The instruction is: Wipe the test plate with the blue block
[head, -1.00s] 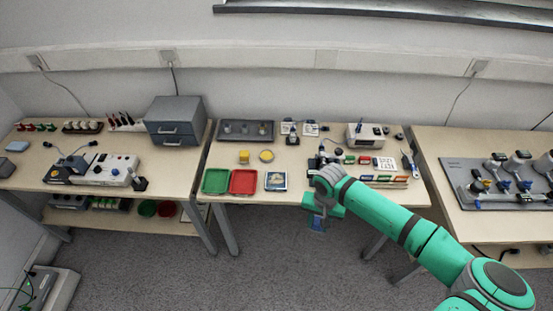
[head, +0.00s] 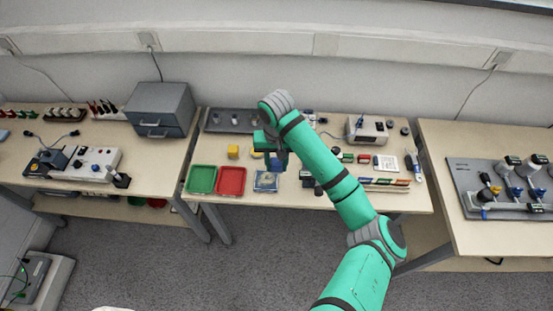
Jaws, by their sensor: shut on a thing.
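My gripper (head: 276,157) is shut on the blue block (head: 277,166), pointing down over the middle table. The block shows just below the fingers. A small square plate with a blue edge and a pale patch (head: 265,182), likely the test plate, lies at the table's front, right of the red tray. The block appears above and slightly right of this plate in the picture. I cannot tell the exact gap between them. My gripper and arm hide part of the table behind.
A green tray (head: 201,180) and a red tray (head: 231,181) lie left of the plate. A yellow block (head: 233,151) stands behind them. A grey rack (head: 231,121) and a white instrument (head: 367,130) stand farther back. Several small parts lie right of my arm.

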